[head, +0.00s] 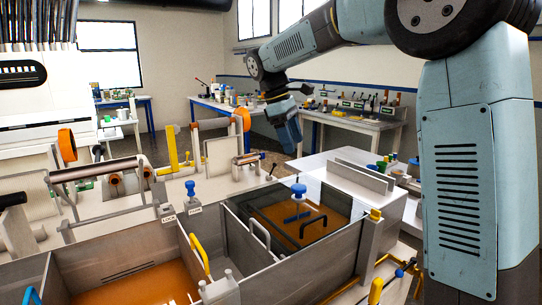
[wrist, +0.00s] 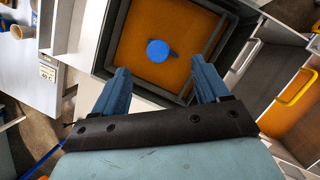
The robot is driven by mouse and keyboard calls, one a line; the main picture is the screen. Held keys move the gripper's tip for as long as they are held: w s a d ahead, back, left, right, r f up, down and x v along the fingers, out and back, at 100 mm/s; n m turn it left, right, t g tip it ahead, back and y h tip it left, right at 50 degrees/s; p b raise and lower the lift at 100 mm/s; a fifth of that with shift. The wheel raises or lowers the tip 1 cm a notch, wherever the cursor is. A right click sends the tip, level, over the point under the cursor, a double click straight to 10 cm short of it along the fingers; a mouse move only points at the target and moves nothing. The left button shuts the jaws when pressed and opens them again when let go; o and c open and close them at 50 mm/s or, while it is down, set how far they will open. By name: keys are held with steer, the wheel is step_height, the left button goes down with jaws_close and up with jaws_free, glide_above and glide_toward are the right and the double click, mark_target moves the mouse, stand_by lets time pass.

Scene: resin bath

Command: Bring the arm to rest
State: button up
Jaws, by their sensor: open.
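My arm reaches in from the right of the head view, and its end hangs over the area behind the resin bath. My gripper (head: 296,150) points down there. In the wrist view my gripper (wrist: 160,80) has its two blue fingers wide apart, with nothing between them. Below the fingers, and apart from them, a blue round knob (wrist: 158,51) stands over a square of orange resin. In the head view a blue-topped knob (head: 299,189) stands over the dark-framed resin compartment (head: 335,222).
The metal bath (head: 235,240) has an orange-filled front compartment and a yellow handle (head: 200,255). A second blue knob (head: 190,187) stands at its left. Rollers (head: 98,168) stand behind on the left. Benches with small items (head: 355,125) line the back wall.

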steer(key=s+d+f+m+t+y, duration=0.2)
steer(key=s+d+m, duration=0.4)
steer(key=s, duration=0.8)
steer(key=s+d+f+m+t+y, duration=0.1)
steer(key=s+d+f+m+t, duration=0.2)
steer(key=s+d+m, duration=0.4)
steer(key=s+d+t, duration=0.1)
steer(key=s+d, duration=0.3)
steer(key=s, duration=0.4)
steer(key=shift+f+y, duration=0.25)
steer(key=shift+y, duration=0.15)
